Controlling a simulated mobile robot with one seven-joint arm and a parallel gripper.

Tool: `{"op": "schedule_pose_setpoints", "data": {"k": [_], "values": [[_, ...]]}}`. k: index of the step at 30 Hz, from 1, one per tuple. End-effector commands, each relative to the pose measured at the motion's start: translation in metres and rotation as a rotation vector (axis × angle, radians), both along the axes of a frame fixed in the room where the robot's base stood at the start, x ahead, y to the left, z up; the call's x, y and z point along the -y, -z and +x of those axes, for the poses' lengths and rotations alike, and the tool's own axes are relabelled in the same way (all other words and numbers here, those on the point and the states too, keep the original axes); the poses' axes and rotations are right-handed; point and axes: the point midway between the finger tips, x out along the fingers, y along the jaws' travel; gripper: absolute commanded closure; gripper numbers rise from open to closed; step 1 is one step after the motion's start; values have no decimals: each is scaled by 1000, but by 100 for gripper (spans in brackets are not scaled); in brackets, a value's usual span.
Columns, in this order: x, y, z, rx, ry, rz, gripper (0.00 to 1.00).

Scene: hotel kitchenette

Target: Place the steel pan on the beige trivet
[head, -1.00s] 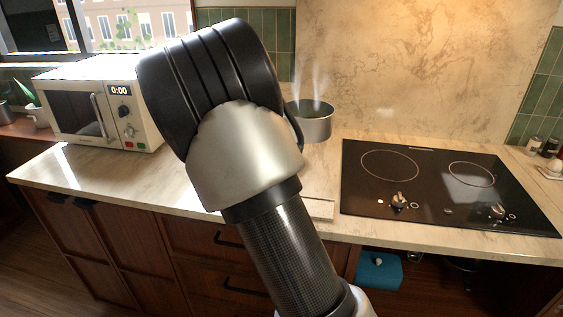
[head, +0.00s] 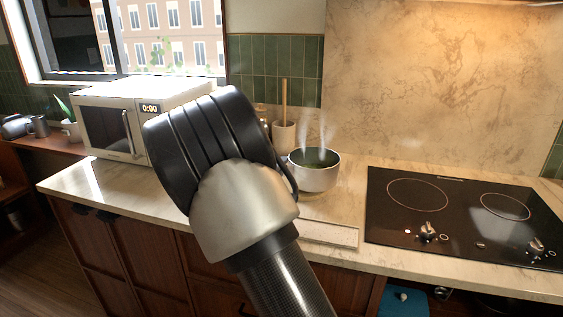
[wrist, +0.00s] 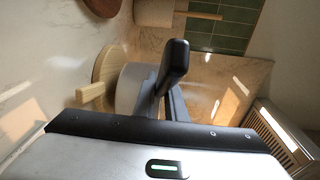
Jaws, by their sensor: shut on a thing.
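The steel pan (head: 314,178), with steam rising from dark green contents, is over the counter left of the cooktop. It looks level. My gripper is hidden behind my arm in the head view. In the wrist view my gripper (wrist: 168,78) is shut on the steel pan, whose pale side (wrist: 129,88) shows left of the fingers. The grip point is partly hidden. A round beige wooden piece, apparently the trivet (wrist: 104,62), shows beside and partly behind the pan. In the head view only a thin yellowish edge shows under the pan. I cannot tell whether they touch.
The black cooktop (head: 450,222) is to the right. A microwave (head: 105,128) stands at the left. A utensil crock (head: 284,137) with a wooden handle stands close behind the pan. A flat pale panel (head: 330,234) lies at the counter's front. Bare counter (head: 90,182) shows at left.

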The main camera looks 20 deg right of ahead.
Motion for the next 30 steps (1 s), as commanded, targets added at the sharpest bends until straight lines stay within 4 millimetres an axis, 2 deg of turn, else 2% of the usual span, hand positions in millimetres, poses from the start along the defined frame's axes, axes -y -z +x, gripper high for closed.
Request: {"op": "schedule_pose_setpoints", "data": {"k": [4,16,17,20,30], "values": [[1,16,1,6,1,-6,100],[1,19,1,7,2,-5,100],[0,23,0,-1,0,1,86],[0,23,0,-1,0,1,70],[0,19,0,1,0,1,70]]}}
